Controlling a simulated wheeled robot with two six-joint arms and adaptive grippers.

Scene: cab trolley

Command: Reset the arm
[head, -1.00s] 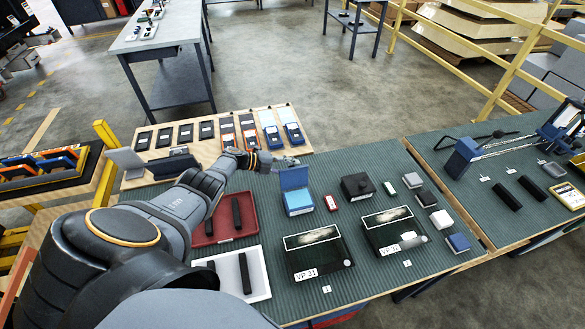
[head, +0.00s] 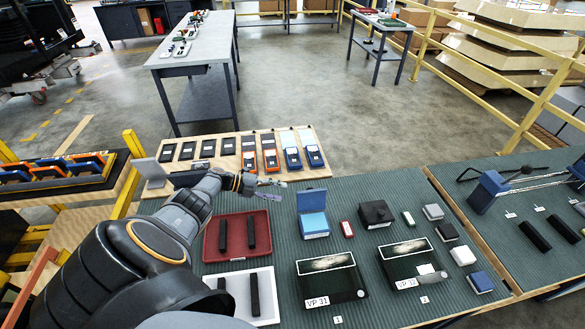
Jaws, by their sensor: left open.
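My left arm comes in from the lower left and reaches over the green-topped table (head: 390,300). My left gripper (head: 276,189) is above the table's back left part, between the red tray and the row of handheld devices. Its jaws are open, and nothing shows between them. The open blue box (head: 313,222) stands to its right, apart from it. My right gripper is not in view.
The red tray (head: 211,250) and the white tray (head: 271,312) each hold black bars. Two dark cases (head: 330,279) (head: 413,265) lie right of them. Small boxes and a black block (head: 376,213) stand behind. A wooden board (head: 320,157) carries several devices.

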